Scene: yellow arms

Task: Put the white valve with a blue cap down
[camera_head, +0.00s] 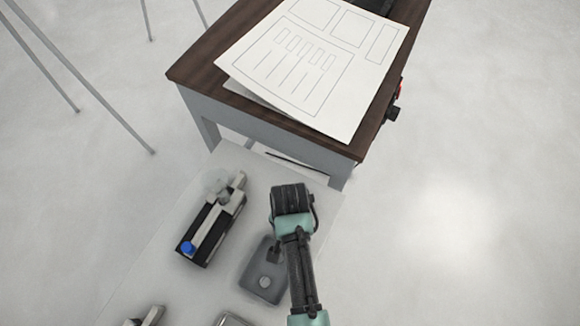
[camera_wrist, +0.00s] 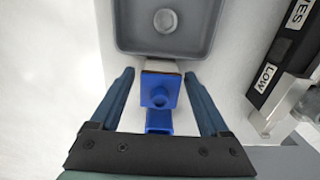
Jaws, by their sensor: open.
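In the wrist view the valve (camera_wrist: 160,95) shows a blue square cap and blue body, with a white part behind it. It rests on or just above the white surface, next to the grey tray's near edge; contact is hard to tell. My gripper (camera_wrist: 159,77) is open, one finger on each side of the valve, with gaps showing on both sides. In the head view my gripper (camera_head: 291,200) is over the white table, with its fingers hidden. I cannot make out the valve there.
The grey tray (camera_head: 252,282) with a round feature also shows in the wrist view (camera_wrist: 205,35). Left of it stands a black and white device (camera_head: 212,225) with a blue knob. A dark wooden table (camera_head: 215,62) with paper sheets (camera_head: 310,65) stands behind. More items sit at the bottom edge.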

